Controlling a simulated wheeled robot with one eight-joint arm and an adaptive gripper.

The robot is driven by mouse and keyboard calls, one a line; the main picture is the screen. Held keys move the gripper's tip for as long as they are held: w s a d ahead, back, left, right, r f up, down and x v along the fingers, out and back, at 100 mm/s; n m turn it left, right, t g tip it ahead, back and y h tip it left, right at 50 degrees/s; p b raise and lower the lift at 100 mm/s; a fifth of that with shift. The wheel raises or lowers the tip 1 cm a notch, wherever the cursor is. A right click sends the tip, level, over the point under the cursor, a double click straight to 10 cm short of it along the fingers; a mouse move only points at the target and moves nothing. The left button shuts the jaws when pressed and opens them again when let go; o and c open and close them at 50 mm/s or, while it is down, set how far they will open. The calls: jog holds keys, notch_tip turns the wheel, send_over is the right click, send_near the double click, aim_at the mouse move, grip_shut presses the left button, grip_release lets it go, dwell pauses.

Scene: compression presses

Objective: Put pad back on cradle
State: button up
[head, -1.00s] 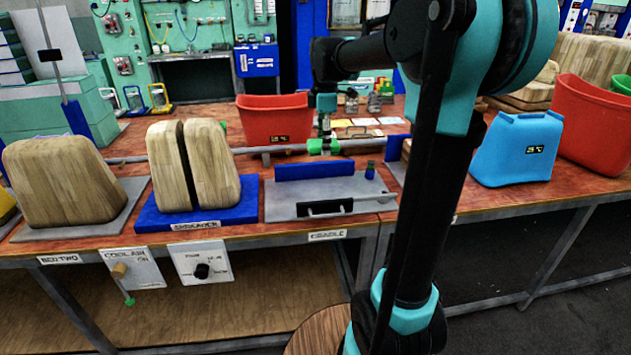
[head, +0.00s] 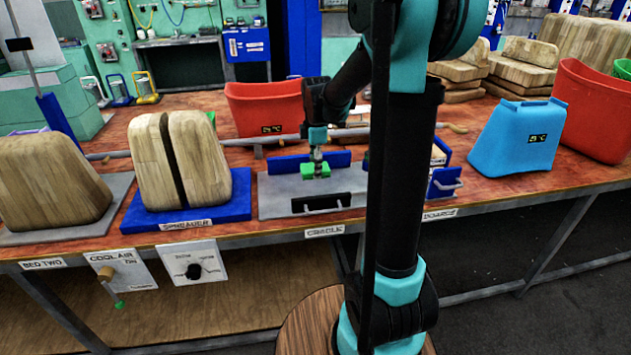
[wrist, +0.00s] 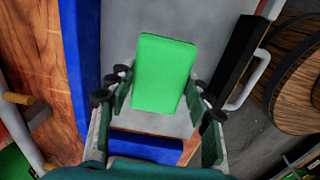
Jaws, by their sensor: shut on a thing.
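The green pad (wrist: 165,72) is between the fingers of my gripper (wrist: 163,88) in the wrist view, and the gripper is shut on it. In the head view, the gripper (head: 316,170) and the small green pad are over the cradle, in front of its blue back wall. The cradle (head: 275,201) is a grey plate with a blue wall at the back and a black block with a handle at the front, labelled CRADLE. In the wrist view, the grey plate (wrist: 185,22) lies beneath the pad. I cannot tell whether the pad touches the plate.
A wooden split form (head: 205,165) stands on the blue spreader base to the left. A red bin (head: 262,108) and a long grey bar lie behind the cradle. A blue bin (head: 512,145) stands to the right. My arm hides the cradle's right end.

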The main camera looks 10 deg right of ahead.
aim_at(316, 189)
jog(key=shift+f, duration=2.85)
jog(key=o, duration=1.1)
jog(key=r, duration=1.2)
jog(key=shift+s, duration=0.25)
